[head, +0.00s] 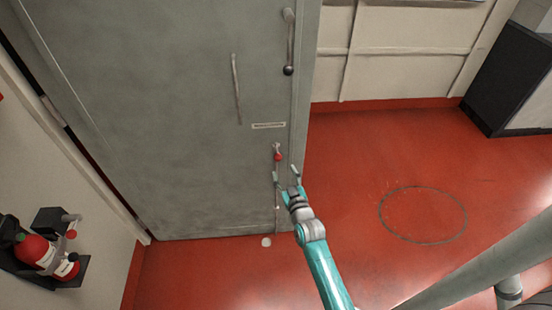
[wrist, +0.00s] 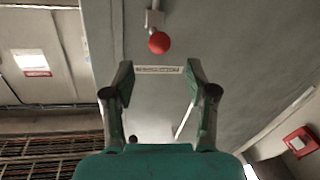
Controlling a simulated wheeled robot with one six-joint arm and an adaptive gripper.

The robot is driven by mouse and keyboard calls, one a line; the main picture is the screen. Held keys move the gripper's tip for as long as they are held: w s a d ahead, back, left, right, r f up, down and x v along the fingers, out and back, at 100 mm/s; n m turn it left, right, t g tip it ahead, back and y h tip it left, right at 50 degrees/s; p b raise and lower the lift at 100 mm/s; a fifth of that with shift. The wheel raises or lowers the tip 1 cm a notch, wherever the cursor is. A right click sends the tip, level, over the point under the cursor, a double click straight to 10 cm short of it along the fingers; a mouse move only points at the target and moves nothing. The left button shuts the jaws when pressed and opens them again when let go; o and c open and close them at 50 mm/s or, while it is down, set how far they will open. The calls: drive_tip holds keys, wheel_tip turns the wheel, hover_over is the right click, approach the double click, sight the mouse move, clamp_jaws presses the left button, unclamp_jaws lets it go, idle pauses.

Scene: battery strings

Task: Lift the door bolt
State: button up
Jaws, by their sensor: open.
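The door bolt has a red ball knob (head: 277,157) low on the grey door (head: 180,110), near the door's right edge. The bolt's rod runs down below the knob toward the floor. In the wrist view the red knob (wrist: 159,42) hangs from a pale bracket, ahead of the fingertips and centred between them. My gripper (head: 286,172) is open and empty, just below and right of the knob in the head view. Its two fingers (wrist: 159,72) are spread wide in the wrist view. The knob appears apart from both fingers.
A lever handle with a black knob (head: 288,70) and a long pull bar (head: 236,88) are higher on the door. A fire extinguisher (head: 45,250) hangs at the left wall. A dark cabinet (head: 506,78) stands at the right. Red floor (head: 350,150) right of the door is clear.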

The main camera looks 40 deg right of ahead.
sight(278, 158)
drive_tip(key=x, duration=0.8)
drive_tip(key=shift+w+d, duration=0.1)
drive_tip(key=shift+w, duration=0.2)
